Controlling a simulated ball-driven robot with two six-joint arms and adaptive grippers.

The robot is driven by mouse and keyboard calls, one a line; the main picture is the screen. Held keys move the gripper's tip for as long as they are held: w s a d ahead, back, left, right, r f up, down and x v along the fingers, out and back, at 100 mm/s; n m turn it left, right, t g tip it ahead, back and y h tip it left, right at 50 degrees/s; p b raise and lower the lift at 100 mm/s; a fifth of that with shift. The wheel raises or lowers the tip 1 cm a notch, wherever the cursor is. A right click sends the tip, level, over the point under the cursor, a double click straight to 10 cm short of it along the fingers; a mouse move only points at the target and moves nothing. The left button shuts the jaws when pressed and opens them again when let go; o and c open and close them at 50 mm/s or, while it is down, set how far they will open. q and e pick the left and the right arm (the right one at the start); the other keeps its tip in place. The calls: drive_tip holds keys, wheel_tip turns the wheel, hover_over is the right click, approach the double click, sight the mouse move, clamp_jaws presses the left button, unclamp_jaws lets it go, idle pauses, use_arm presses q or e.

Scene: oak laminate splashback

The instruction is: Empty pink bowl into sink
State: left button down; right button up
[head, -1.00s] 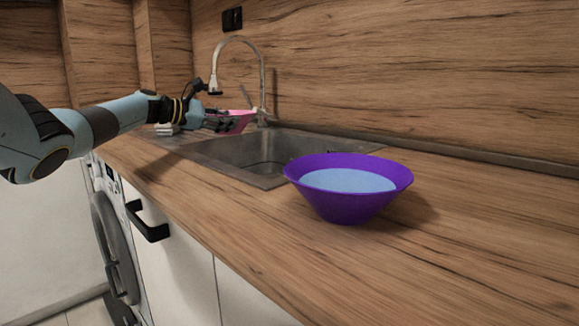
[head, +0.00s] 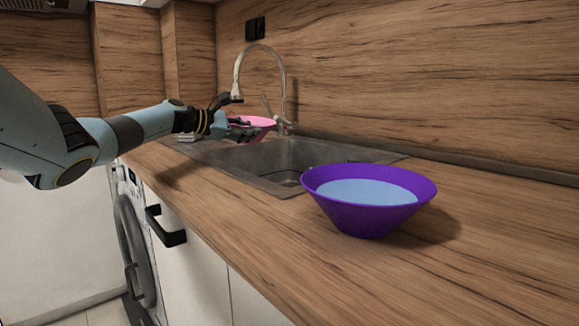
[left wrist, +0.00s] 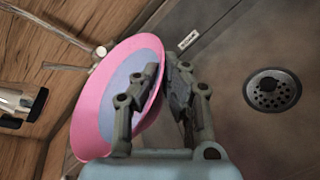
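The pink bowl (head: 262,122) is at the far left end of the sink (head: 262,160), near the faucet base, partly hidden by my left gripper (head: 243,130). The left wrist view shows the bowl (left wrist: 92,118) with a bluish liquid surface inside. There my left gripper (left wrist: 161,75) straddles the rim, one finger over the inside and one outside, closed on the wall. I cannot tell whether the bowl rests on the sink's edge or is lifted. The drain (left wrist: 272,90) shows right of the gripper. My right gripper is not in view.
A purple bowl (head: 368,217) with light-blue contents stands on the wooden counter (head: 480,265) in front of the sink. The faucet (head: 283,85) arches over the pink bowl. The wooden splashback (head: 400,80) runs behind. The counter at right is clear.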

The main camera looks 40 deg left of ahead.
use_arm(q)
drive_tip(key=shift+d+f+m, duration=0.3)
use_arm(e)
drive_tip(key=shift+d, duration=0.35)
use_arm(q)
drive_tip(key=shift+f, duration=0.1)
drive_tip(key=shift+d+f+m+y, duration=0.5)
drive_tip(key=shift+d+f, duration=0.05)
drive_tip(key=shift+f, duration=0.3)
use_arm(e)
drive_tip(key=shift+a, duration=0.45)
use_arm(q)
drive_tip(key=shift+d+f+g, duration=0.3)
drive_tip(key=shift+f, duration=0.1)
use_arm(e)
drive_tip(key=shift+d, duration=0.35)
use_arm(q)
drive_tip(key=shift+d+f+m, duration=0.2)
drive_tip(key=shift+d+m, duration=0.1)
drive_tip(key=shift+m, duration=0.2)
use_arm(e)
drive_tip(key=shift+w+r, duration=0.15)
use_arm(q)
drive_tip(key=shift+d+f, duration=0.1)
drive_tip(key=shift+d, duration=0.05)
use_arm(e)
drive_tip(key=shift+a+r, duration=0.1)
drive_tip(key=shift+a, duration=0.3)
